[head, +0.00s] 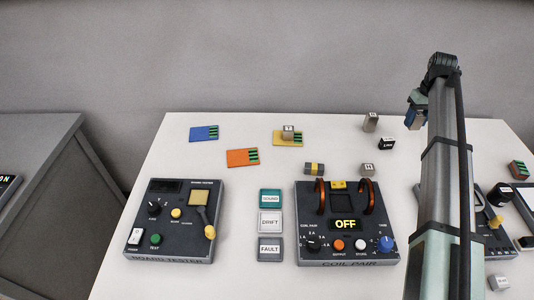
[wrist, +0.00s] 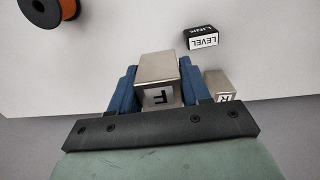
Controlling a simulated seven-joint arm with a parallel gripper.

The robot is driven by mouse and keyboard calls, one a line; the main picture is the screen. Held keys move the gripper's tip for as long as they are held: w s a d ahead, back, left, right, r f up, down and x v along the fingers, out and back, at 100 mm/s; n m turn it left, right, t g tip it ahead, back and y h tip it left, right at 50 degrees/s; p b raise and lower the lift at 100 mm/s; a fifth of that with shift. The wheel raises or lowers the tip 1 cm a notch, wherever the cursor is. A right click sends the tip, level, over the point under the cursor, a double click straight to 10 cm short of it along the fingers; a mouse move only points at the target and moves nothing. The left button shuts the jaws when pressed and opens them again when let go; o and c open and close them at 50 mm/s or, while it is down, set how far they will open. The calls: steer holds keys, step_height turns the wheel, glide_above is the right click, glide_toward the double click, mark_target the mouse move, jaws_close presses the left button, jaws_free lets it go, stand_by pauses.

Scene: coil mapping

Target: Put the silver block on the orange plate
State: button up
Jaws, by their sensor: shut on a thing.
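My gripper (wrist: 158,88) is shut on a silver block (wrist: 158,70) with a black letter on a white label, perhaps an F. The block sits between the two blue fingers in the wrist view. In the head view my gripper (head: 415,112) hangs over the back right of the table, and the held block is hard to make out there. The orange plate (head: 238,158) lies flat at the left middle of the table, well left of my gripper, with green and black stripes at its right end. Nothing stands on it.
A blue plate (head: 203,133) and a yellow plate (head: 295,141) bearing a grey block (head: 288,130) lie near the orange one. A grey block (head: 370,122) and a black block (head: 387,144) stand near my gripper. The coil pair device (head: 345,250) and board tester (head: 172,225) are in front.

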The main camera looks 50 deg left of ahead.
steer(key=s+a+n, duration=0.1)
steer(key=s+a, duration=0.4)
steer(key=a, duration=0.3)
steer(key=s+a+n, duration=0.1)
steer(key=s+a, duration=0.3)
steer(key=a, duration=0.3)
steer(key=n, duration=0.6)
glide_above(243, 157)
steer(key=shift+a+f, duration=0.1)
steer(key=shift+f, duration=4.5)
steer(key=shift+f, duration=0.1)
steer(key=o, duration=1.2)
